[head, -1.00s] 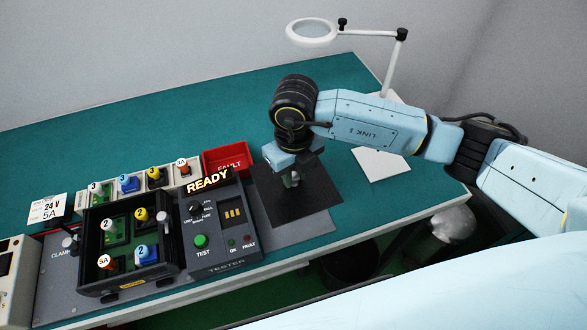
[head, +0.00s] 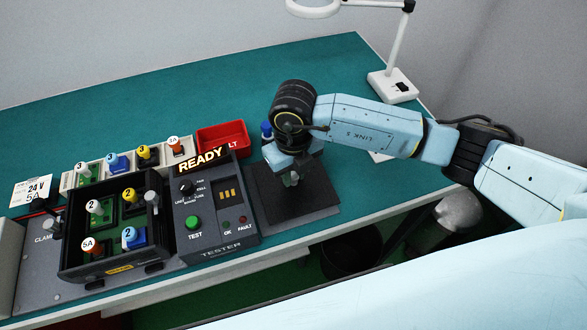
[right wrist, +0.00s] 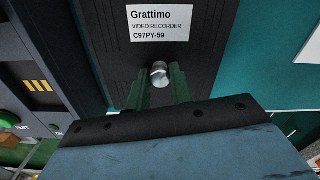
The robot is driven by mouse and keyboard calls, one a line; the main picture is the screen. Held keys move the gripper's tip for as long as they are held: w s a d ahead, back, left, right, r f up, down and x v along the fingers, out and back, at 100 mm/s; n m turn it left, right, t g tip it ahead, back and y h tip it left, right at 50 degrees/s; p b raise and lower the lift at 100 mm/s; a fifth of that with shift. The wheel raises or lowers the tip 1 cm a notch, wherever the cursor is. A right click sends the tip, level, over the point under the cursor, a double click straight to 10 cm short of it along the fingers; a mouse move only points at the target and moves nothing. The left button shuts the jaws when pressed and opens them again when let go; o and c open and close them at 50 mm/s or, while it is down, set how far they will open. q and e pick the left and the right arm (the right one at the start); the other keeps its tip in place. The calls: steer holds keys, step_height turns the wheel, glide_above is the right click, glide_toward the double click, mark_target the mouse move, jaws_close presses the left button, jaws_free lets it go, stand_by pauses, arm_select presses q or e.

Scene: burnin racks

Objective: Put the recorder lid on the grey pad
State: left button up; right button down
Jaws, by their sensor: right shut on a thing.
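The recorder lid (head: 268,190) is a dark flat plate with a metal knob. My right gripper (head: 291,178) points down and is shut on that knob. In the right wrist view the green fingers (right wrist: 161,88) sit on both sides of the knob, and the lid (right wrist: 190,55) carries a white "Grattimo VIDEO RECORDER" label. The grey pad (head: 312,216) is right of the tester; the lid covers most of it, with a grey strip showing along its front. I cannot tell whether the lid touches the pad. My left gripper is not in view.
The tester (head: 212,215) with its READY sign stands just left of the lid. A black tray (head: 115,270) with coloured plugs is farther left. A red bin (head: 222,138) and a blue-topped object (head: 266,129) are behind. A magnifier lamp (head: 392,86) stands at the back right.

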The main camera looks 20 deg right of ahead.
steer(key=shift+f+b, duration=0.3)
steer(key=shift+f, duration=0.4)
steer(key=shift+f, duration=0.2)
steer(key=c, duration=1.2)
jaws_free()
steer(key=shift+o, duration=0.2)
steer(key=shift+r+p, duration=2.35)
steer(key=shift+r, duration=1.2)
